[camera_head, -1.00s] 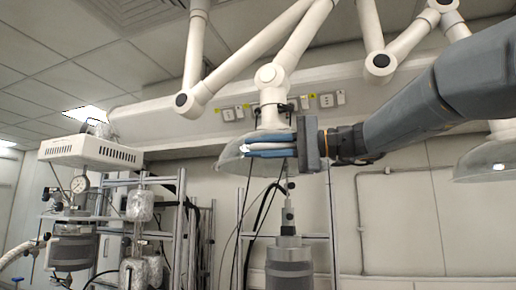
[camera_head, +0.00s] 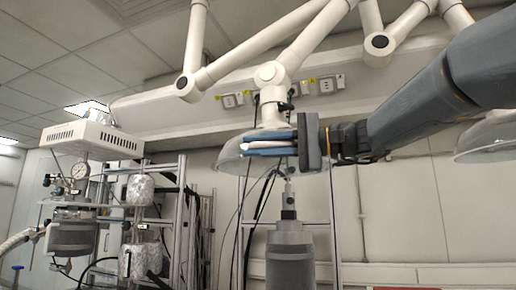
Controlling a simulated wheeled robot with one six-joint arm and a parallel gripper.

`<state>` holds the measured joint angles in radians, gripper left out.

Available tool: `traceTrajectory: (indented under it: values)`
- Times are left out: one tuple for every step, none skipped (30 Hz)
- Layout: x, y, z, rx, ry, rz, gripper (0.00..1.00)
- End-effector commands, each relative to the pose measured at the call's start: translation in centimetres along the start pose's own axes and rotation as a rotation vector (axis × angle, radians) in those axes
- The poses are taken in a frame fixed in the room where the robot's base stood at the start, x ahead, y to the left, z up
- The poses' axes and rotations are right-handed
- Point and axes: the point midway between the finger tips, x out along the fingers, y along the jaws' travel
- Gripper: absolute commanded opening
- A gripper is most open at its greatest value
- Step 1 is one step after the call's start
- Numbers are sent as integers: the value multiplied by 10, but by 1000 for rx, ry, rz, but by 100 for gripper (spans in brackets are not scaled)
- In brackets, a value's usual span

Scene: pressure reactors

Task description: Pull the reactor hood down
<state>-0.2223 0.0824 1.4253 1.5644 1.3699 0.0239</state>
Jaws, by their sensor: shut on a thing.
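The reactor hood (camera_head: 231,158) is a clear dome at the end of a white jointed extraction arm (camera_head: 272,76), in the middle of the head view. My gripper (camera_head: 270,143) reaches in from the right. Its blue fingers lie level and are shut on a white part of the hood, and they hide much of the dome. A grey cylindrical reactor (camera_head: 290,255) with a metal fitting on top stands below the hood, with a small gap between them.
A second clear hood (camera_head: 484,143) hangs at the right edge. A metal rack (camera_head: 182,215) with foil-wrapped vessels (camera_head: 139,190) stands to the left. A white vented box (camera_head: 92,140) and a pressure gauge (camera_head: 80,171) are further left. Black cables hang behind the hood.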

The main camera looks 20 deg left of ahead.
Motion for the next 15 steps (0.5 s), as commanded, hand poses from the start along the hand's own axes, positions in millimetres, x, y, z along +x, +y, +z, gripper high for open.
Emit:
traceTrajectory:
  values:
    - [0, 11, 0, 1, -2, 1, 0]
    - [0, 14, 0, 1, -2, 1, 0]
    - [0, 18, 0, 1, -2, 1, 0]
    - [0, 22, 0, 1, -2, 1, 0]
    - [0, 25, 0, 1, -2, 1, 0]
    - [0, 30, 0, 1, -2, 1, 0]
    - [0, 33, 1, 1, -2, 1, 0]
    - [0, 36, 1, 1, -2, 1, 0]
    - [0, 40, 1, 1, -2, 1, 0]
    - [0, 43, 1, 1, -2, 1, 0]
    - [0, 45, 1, 1, -2, 1, 0]
    - [0, 47, 2, 1, -2, 1, 0]
    - [0, 48, 2, 1, -2, 1, 0]
    - [0, 49, 2, 1, -2, 1, 0]
    - [0, 49, 2, 2, -2, 2, 0]
